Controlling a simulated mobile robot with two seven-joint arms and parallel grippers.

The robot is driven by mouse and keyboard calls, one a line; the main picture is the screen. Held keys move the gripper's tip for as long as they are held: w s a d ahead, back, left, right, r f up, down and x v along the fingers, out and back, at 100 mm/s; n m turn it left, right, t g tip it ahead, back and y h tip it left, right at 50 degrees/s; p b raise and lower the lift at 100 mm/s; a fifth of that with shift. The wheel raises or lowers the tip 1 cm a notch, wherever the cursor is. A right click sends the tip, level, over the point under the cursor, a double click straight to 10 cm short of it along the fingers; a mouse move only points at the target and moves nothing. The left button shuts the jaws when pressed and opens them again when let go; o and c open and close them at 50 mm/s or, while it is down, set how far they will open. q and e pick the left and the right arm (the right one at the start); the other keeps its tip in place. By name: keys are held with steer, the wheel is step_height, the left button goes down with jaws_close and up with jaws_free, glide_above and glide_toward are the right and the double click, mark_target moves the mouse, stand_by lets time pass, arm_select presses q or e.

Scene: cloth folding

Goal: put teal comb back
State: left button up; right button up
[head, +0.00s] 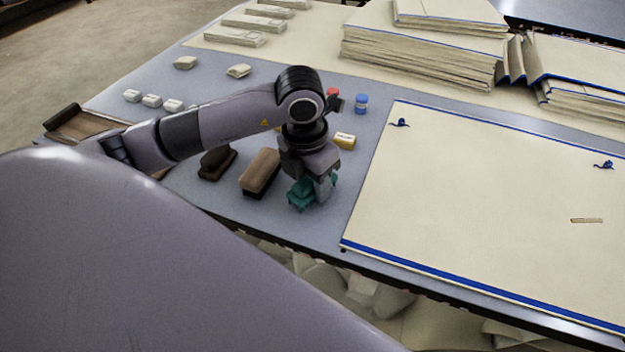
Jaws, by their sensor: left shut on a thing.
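The teal comb (301,195) is at the near part of the grey table (225,104), just right of a brown brush with a dark lower part (260,173). My left gripper (318,190) comes down from above and is shut on the teal comb. The fingers hide part of the comb. I cannot tell whether the comb touches the table top. My right gripper is not in view.
A cream cloth with blue edges (480,200) lies flat on the right. A dark brown brush (217,163) is left of the comb. Folded cloth stacks (415,62) are at the back.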

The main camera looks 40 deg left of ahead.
mark_target(306, 180)
arm_select(q)
steer(key=shift+f, duration=0.2)
steer(key=o, duration=1)
steer(key=shift+r, duration=0.1)
steer(key=shift+r, duration=0.1)
steer(key=shift+r, duration=0.3)
steer(key=r, duration=0.3)
steer(key=s+r+p, duration=0.1)
steer(key=r, duration=0.7)
steer(key=shift+s+a+r+p, duration=0.1)
steer(key=shift+s+r+p, duration=0.15)
steer(key=shift+p, duration=0.05)
